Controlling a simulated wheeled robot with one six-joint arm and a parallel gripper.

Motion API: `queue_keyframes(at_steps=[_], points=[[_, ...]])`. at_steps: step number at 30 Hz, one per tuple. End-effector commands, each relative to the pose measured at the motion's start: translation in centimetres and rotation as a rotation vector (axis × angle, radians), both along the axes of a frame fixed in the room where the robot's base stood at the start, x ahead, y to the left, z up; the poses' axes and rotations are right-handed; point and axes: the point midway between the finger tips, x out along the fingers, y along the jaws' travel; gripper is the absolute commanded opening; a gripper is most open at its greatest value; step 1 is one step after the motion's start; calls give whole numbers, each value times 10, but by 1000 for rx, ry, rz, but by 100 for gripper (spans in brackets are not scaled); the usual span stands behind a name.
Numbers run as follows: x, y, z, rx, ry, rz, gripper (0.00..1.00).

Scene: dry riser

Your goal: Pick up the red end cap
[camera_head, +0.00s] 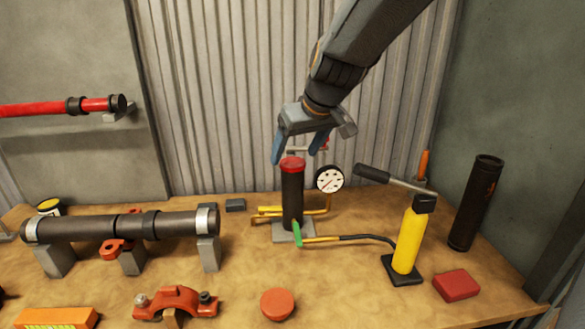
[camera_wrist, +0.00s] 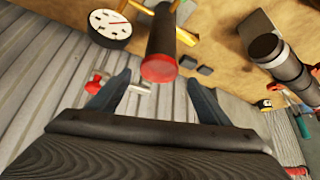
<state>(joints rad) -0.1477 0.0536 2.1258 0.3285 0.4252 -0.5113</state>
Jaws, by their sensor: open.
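A red cap (camera_head: 292,164) sits on top of an upright black cylinder (camera_head: 292,197) on a grey base plate. The cap also shows in the wrist view (camera_wrist: 159,68), just beyond and between my fingertips. My gripper (camera_head: 297,157) is open and empty above the cylinder, with its blue fingers pointing down on either side of the cap in the picture. I cannot tell whether they touch it. A separate round orange-red disc (camera_head: 277,304) lies flat at the table's front. Which of the two is the end cap is not clear.
A pressure gauge (camera_head: 329,179) stands close right of the cylinder, with a small red-handled valve (camera_head: 322,145) behind. A yellow pump (camera_head: 408,240), a red block (camera_head: 456,285) and a black tube (camera_head: 475,203) stand right. A clamped black pipe (camera_head: 125,226) lies left.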

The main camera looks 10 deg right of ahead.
Motion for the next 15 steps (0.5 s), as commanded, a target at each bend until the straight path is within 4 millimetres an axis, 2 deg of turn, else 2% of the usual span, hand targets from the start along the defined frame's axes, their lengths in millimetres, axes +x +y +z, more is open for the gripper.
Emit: queue_keyframes(at_steps=[9,15], points=[[16,5,-34,0,3,1,72],[22,7,-43,-1,1,-1,72]])
